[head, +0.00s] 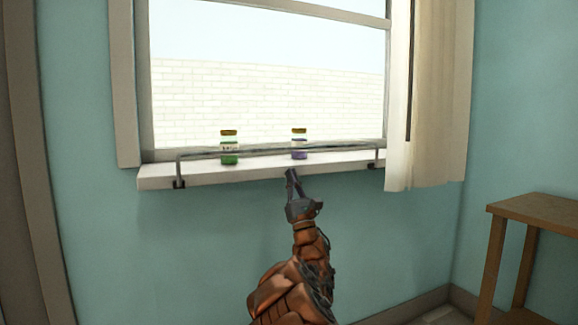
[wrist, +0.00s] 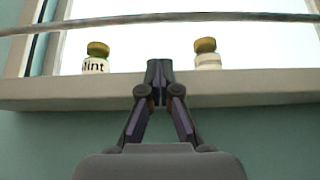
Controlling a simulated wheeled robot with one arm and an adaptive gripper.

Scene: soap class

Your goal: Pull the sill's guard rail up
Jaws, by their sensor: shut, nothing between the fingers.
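The guard rail (head: 262,151) is a thin grey bar along the front of the white window sill (head: 205,177). It stands up above the sill on two end brackets, in front of two bottles. In the wrist view the rail (wrist: 200,16) crosses the top of the picture, above the bottle caps. My gripper (head: 290,173) is shut and empty. It is at the sill's front edge, below the rail and apart from it. In the wrist view its fingertips (wrist: 159,66) meet in front of the sill edge (wrist: 60,96), between the two bottles.
A green bottle with a gold cap (head: 229,147) and a purple bottle with a gold cap (head: 299,144) stand on the sill behind the rail. A curtain (head: 432,95) hangs at the sill's right end. A wooden table (head: 540,210) stands at right. The wall below the sill is clear.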

